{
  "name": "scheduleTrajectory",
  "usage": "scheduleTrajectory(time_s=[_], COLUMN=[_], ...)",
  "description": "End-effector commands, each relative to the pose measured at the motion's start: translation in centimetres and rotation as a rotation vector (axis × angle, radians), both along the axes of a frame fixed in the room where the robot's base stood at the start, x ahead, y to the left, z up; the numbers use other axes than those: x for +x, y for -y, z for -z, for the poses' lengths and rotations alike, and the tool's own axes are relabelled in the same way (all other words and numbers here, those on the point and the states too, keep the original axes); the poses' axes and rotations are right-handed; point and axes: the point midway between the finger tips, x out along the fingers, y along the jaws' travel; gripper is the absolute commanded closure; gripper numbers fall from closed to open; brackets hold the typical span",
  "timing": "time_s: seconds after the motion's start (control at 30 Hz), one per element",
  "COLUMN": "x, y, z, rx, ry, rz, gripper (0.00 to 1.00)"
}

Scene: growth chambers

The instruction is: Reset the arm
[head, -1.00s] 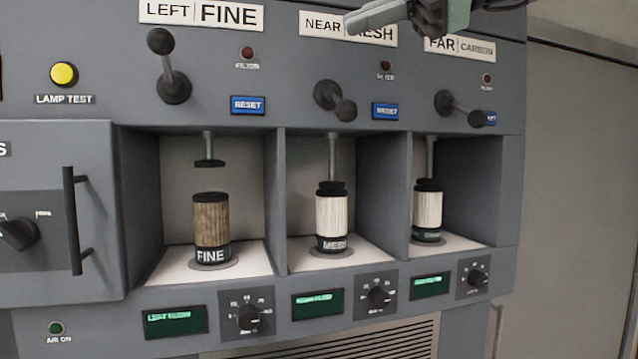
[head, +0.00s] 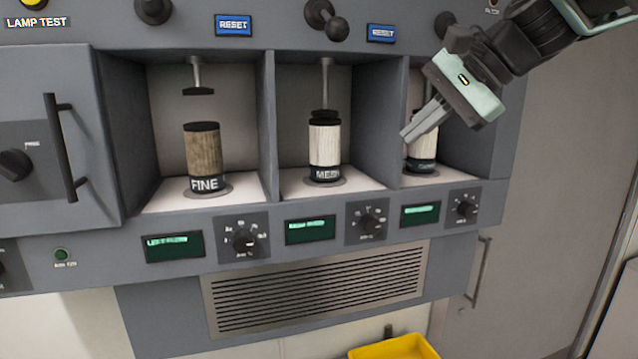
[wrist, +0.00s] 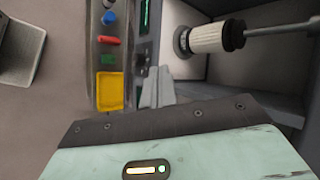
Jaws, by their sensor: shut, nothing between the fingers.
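My gripper (head: 408,136) is in front of the right-hand bay in the head view, its fingers together and empty, pointing down and to the left. It partly hides the white pleated cartridge (head: 421,163) in that bay. In the wrist view, the pale fingers (wrist: 155,88) are side by side with nothing between them. That view also shows a white cartridge (wrist: 207,38) with dark ends under a rod, apart from the fingers.
The left bay holds a brown FINE cartridge (head: 204,153) below a raised plunger. The middle bay holds a white MESH cartridge (head: 325,146) with its plunger down on it. A yellow tray (head: 395,349) is low in front. A door handle (head: 62,147) juts out at left.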

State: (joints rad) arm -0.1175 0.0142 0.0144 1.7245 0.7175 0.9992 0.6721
Motion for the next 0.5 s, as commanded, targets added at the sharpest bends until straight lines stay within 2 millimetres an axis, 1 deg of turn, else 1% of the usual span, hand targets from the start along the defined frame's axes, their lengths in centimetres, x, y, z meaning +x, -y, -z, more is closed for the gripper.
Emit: scheduleTrajectory(time_s=[0.03,0.07,0.1,0.13,0.17,0.2,0.3,0.4,0.5], x=[-0.2,-0.5,-0.9,-1.3,-1.8,-2.7,-5.0,-7.5,-9.9], y=[1.8,2.9,4.3,5.4,6.5,7.9,10.9,13.2,15.0], z=[3.6,5.5,8.0,9.9,11.7,13.9,18.7,22.3,25.1], rx=[-0.086,-0.139,-0.213,-0.267,-0.320,-0.391,-0.541,-0.656,-0.744], ry=[0.003,0.009,0.020,0.026,0.033,0.040,0.055,0.068,0.080], rz=[-0.004,-0.014,-0.034,-0.053,-0.075,-0.110,-0.212,-0.324,-0.435], gripper=[1.00,1.00,1.00,1.00,1.00,1.00,1.00,1.00,1.00])
